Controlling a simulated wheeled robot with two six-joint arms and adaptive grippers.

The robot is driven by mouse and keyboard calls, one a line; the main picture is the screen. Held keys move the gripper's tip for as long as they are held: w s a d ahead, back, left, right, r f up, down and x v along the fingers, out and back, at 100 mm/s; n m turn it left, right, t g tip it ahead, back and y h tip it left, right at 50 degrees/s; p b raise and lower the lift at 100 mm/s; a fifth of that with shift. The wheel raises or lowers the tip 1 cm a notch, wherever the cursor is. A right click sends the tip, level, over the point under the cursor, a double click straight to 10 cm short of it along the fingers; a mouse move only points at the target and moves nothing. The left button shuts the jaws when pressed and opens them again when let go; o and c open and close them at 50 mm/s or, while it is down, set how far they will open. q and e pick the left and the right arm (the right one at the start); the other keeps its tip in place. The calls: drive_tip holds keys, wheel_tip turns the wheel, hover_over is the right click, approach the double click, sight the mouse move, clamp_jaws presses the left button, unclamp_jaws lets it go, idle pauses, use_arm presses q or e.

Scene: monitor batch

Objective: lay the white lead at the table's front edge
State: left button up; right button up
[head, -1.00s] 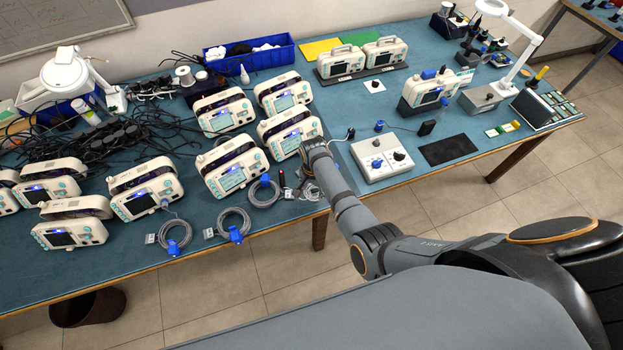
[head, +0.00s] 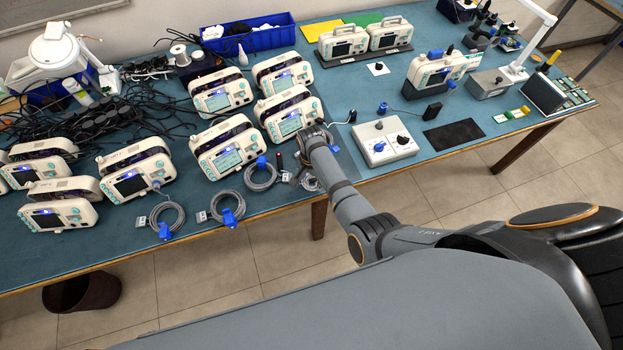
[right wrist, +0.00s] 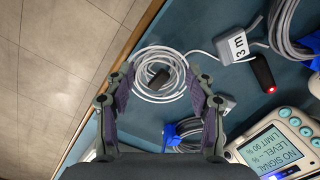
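The white lead (right wrist: 146,91) is a pale coil with a dark connector, lying on the blue table close to its front edge in the right wrist view. In the head view it is partly hidden by my right gripper (head: 297,174). In the right wrist view my right gripper (right wrist: 161,72) is open, its two fingers spread to either side of the coil. No grip on the lead shows. The lead's tail runs to a grey tag marked "3 m" (right wrist: 236,48). My left gripper is not in view.
Grey leads with blue plugs (head: 228,206) lie along the front, left of my right gripper. A black handheld piece with a red light (right wrist: 263,73) lies beside the white lead. Monitors (head: 222,150) stand behind. A white control box (head: 386,143) is to the right.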

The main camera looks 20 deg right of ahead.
drive_tip(key=shift+o, duration=2.3)
drive_tip(key=shift+w, duration=0.1)
drive_tip(key=shift+d, duration=0.1)
drive_tip(key=shift+r, duration=0.15)
wheel_tip(320, 180, up, 8)
drive_tip(key=p, duration=0.8)
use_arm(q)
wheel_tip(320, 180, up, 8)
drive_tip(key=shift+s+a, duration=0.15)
use_arm(e)
wheel_tip(320, 180, up, 4)
hover_over(311, 181)
drive_tip(key=shift+d, duration=0.1)
